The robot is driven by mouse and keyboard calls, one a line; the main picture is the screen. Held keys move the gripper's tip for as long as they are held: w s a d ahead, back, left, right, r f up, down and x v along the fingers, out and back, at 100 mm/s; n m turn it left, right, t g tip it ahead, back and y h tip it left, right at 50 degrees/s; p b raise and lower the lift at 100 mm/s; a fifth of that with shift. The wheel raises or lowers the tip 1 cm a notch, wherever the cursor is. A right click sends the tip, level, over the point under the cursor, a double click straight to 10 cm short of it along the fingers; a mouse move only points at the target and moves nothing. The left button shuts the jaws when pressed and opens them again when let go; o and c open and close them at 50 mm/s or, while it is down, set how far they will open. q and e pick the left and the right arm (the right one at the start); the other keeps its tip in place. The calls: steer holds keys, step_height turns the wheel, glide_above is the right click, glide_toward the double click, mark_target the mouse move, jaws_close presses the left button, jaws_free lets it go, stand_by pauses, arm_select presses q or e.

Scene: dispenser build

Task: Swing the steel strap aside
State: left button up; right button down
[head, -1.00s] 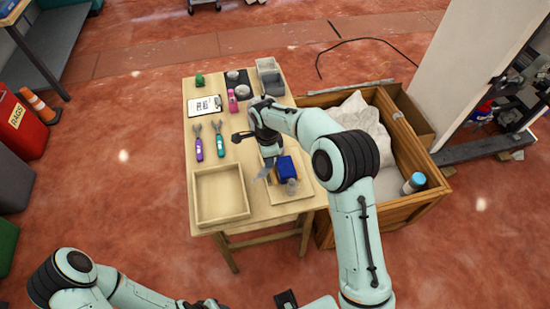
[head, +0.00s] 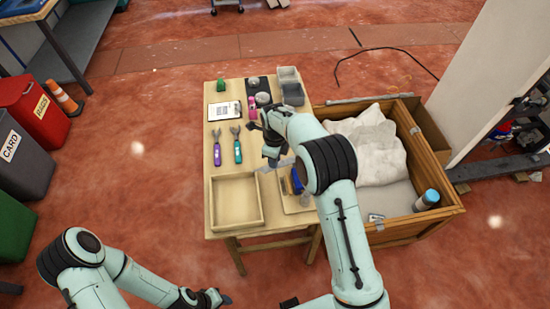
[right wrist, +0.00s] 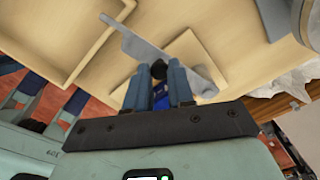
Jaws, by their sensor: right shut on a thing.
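The steel strap (right wrist: 147,47) is a flat grey strip, seen in the right wrist view over a wooden board. It also shows in the head view (head: 278,165), jutting out left of my right arm. My right gripper (right wrist: 159,75) is shut on a small black knob at the strap's middle. In the head view my right gripper (head: 272,155) is over the right side of the table and partly hidden by its own arm. A blue block (head: 296,181) sits on the board (head: 297,206), mostly hidden by my arm. My left gripper (head: 218,298) is low in the head view, away from the table, its jaws unclear.
An empty wooden tray (head: 237,226) stands at the table's front left. Purple (head: 217,148) and teal (head: 237,146) tools and a clipboard (head: 225,111) lie behind it. A wooden crate (head: 440,195) with white cloth (head: 365,148) and a bottle (head: 427,199) stands at the right.

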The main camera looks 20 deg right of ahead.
stand_by(0.3)
steer(key=c, duration=1)
jaws_free()
arm_select(q)
steer(key=shift+w+r+p, duration=0.55)
steer(key=shift+w+r, duration=0.1)
steer(key=shift+r, duration=0.1)
arm_select(e)
step_height(320, 180, up, 14)
steer(key=shift+f, duration=0.25)
